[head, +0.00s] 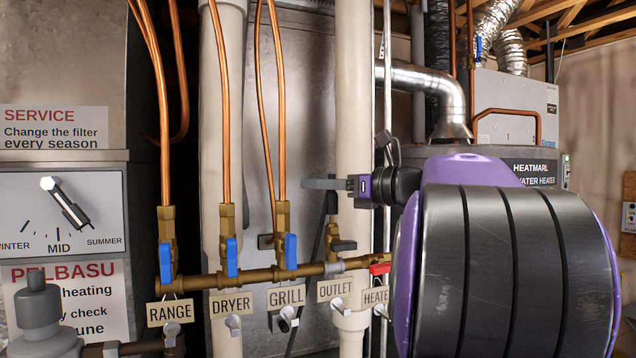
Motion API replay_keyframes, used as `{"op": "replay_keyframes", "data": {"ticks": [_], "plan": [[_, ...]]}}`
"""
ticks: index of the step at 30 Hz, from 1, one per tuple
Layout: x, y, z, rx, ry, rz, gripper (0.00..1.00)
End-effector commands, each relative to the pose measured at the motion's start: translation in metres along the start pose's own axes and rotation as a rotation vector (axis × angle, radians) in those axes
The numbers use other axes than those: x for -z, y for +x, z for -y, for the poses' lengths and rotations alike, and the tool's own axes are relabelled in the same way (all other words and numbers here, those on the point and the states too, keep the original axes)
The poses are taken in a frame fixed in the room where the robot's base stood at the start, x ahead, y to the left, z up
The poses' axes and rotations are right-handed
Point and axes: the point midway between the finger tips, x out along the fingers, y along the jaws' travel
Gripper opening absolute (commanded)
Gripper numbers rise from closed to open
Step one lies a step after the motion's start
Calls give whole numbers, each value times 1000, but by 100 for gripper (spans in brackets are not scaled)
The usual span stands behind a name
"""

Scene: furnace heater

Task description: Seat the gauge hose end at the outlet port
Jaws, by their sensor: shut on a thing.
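My gripper (325,184) reaches in from the right, level, with its grey fingers shut on the upper end of a thin black hose (320,250). The hose end (331,203) hangs just below the fingers, and the hose slants down and left behind the pipes. The hose end appears just above the port in the picture. Whether they touch, or their difference in depth, I cannot tell.
Blue-handled valves (231,258) with copper pipes stand to the left on the brass manifold (250,277). A red handle (380,268) is on the right. A thick white pipe (352,90) runs behind my gripper. My purple and black arm hides much of the right side.

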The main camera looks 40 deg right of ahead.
Motion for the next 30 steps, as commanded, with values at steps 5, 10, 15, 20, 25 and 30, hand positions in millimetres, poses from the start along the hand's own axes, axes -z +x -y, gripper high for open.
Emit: {"op": "replay_keyframes", "data": {"ticks": [5,10,15,20,25,30], "plan": [[5,0,0,0,0,0,0],[9,0,0,0,0,0,0],[13,0,0,-1,0,1,0],[17,0,0,-1,0,0,0],[17,0,0,-1,1,-1,20],[17,0,0,-1,1,0,50]]}}
